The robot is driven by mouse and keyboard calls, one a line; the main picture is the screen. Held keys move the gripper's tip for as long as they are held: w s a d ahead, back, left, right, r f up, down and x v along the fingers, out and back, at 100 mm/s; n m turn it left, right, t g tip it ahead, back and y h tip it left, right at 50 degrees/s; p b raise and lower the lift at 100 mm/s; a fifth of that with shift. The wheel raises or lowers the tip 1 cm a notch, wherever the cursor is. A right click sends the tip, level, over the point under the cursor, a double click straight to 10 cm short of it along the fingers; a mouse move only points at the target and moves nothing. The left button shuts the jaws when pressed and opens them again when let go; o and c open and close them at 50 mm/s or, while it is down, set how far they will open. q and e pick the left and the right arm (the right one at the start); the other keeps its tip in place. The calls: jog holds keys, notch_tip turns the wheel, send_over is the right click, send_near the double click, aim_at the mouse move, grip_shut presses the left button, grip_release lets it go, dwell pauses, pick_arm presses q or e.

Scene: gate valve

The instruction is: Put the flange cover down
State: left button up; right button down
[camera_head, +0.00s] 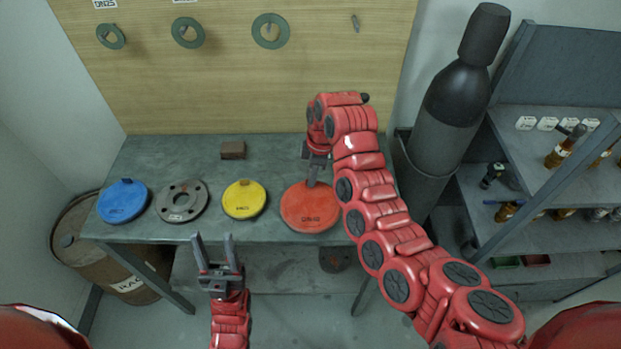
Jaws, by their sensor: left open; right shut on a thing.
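The flange cover is an orange-red disc (306,214) at the right end of the grey workbench (290,151). It lies flat at the level of the bench top; I cannot tell whether it touches the surface. My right gripper (313,178) reaches down from above and is shut on the cover's raised tab, which it mostly hides. My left gripper (213,240) is open and empty, in front of the bench's front edge, with its fingers pointing up in the picture.
A blue cover (122,203), a grey flange with bolt holes (181,201) and a yellow cover (244,201) lie to the left on the bench. A brown block (233,149) sits behind. A gas cylinder (448,112) and shelves (560,178) stand right; a barrel (124,281) stands left.

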jog(key=shift+w+a+f, duration=0.1)
jog(key=shift+w, duration=0.65)
jog(key=shift+w+a, duration=0.15)
jog(key=shift+w, duration=0.55)
jog(key=shift+f+p, duration=0.4)
jog(key=shift+p, duration=0.45)
notch_tip(320, 180, down, 2)
jog(key=shift+f+p, duration=0.2)
jog(key=shift+p, duration=0.1)
jog(key=shift+f, duration=0.1)
jog(key=shift+f+b, duration=0.2)
jog(key=shift+b, duration=0.1)
jog(key=c, duration=1)
grip_release()
